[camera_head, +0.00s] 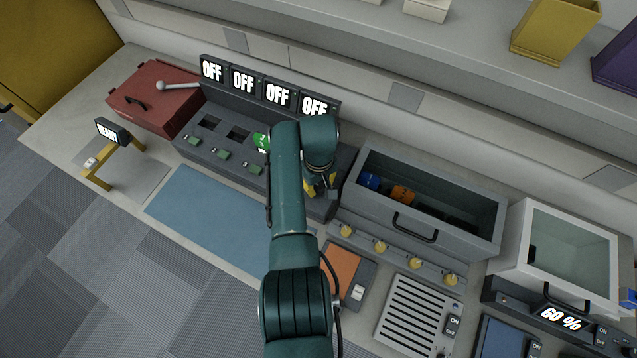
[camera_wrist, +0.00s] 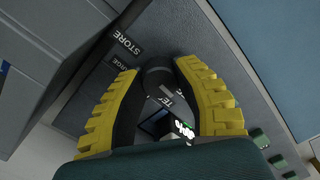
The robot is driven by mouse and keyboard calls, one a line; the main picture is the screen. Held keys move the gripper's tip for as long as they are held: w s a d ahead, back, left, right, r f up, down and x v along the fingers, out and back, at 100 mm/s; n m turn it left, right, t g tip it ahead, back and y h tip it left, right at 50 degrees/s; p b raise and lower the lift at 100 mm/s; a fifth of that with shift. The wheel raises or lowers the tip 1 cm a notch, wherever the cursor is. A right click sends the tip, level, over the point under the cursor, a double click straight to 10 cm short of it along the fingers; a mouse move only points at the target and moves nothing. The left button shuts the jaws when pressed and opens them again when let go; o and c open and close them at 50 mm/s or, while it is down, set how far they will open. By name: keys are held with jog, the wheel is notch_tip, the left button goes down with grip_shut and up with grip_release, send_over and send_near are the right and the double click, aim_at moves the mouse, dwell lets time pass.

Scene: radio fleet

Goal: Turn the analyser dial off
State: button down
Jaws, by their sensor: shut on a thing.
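The analyser dial (camera_wrist: 158,80) is a dark round knob on a grey panel, in the wrist view. The words STORE (camera_wrist: 127,41), part of a second word ending in GE, and part of one starting with TE are printed around it. My gripper (camera_wrist: 161,74) has yellow ribbed fingers, which are closed on the dial from both sides. In the head view my gripper (camera_head: 322,186) is at the right end of the dark grey console (camera_head: 205,160), and my arm hides the dial. The dial's pointer setting cannot be read clearly.
Several displays reading OFF (camera_head: 243,81) stand behind the console. A grey open bin (camera_head: 450,225) with blue and orange items is close on the right of my gripper. A red lidded box (camera_head: 160,95) is on the left. The blue mat (camera_head: 205,210) in front is clear.

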aim_at(319, 185)
jog(key=shift+f+n, duration=0.15)
jog(key=shift+n, duration=0.25)
jog(key=c, duration=0.7)
grip_release()
notch_tip(319, 185, up, 12)
dwell(0.3)
